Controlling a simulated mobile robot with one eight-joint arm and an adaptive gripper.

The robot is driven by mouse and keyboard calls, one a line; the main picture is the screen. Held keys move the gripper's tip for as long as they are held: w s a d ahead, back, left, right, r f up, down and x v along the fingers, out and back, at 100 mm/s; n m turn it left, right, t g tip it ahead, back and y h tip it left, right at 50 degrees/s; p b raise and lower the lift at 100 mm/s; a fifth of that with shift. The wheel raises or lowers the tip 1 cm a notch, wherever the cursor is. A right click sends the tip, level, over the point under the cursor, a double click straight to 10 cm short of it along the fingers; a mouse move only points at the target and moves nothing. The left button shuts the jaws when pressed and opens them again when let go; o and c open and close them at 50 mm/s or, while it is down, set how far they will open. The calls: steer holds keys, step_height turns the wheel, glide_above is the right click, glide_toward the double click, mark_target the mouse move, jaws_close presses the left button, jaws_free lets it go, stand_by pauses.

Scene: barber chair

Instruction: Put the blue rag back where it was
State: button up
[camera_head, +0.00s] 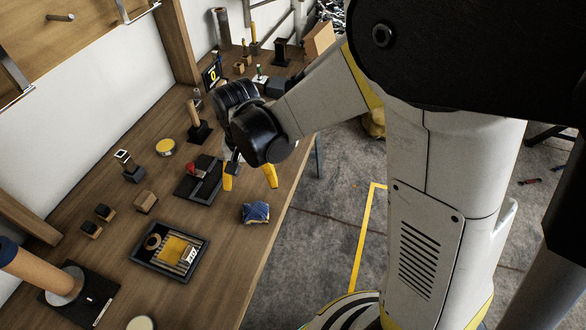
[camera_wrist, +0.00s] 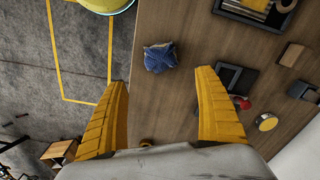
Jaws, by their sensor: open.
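The blue rag (camera_head: 255,212) lies crumpled on the wooden table, near its right edge. It also shows in the wrist view (camera_wrist: 160,57), ahead of and between my finger tips, apart from them. My gripper (camera_head: 250,180) has yellow fingers spread wide, with nothing between them. It hangs above the table, just beyond the rag in the head view. The wrist view shows both fingers (camera_wrist: 162,85) wide apart.
A dark tray (camera_head: 140,259) with a yellow item and a ring stands left of the rag. A black holder (camera_head: 185,192) with a red item is beside my gripper. Small blocks and stands fill the table's left. Bare wood (camera_head: 228,262) lies in front of the rag.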

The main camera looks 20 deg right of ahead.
steer(key=s+d+r+n+t, duration=0.3)
steer(key=s+d+r+t, duration=0.4)
steer(key=s+d+r, duration=0.4)
step_height(320, 180, up, 4)
steer(key=shift+d+f, duration=0.25)
steer(key=shift+d, duration=0.8)
steer(key=shift+w+f, duration=0.1)
steer(key=shift+f, duration=0.05)
steer(key=shift+f+b, duration=0.25)
steer(key=shift+b, duration=0.15)
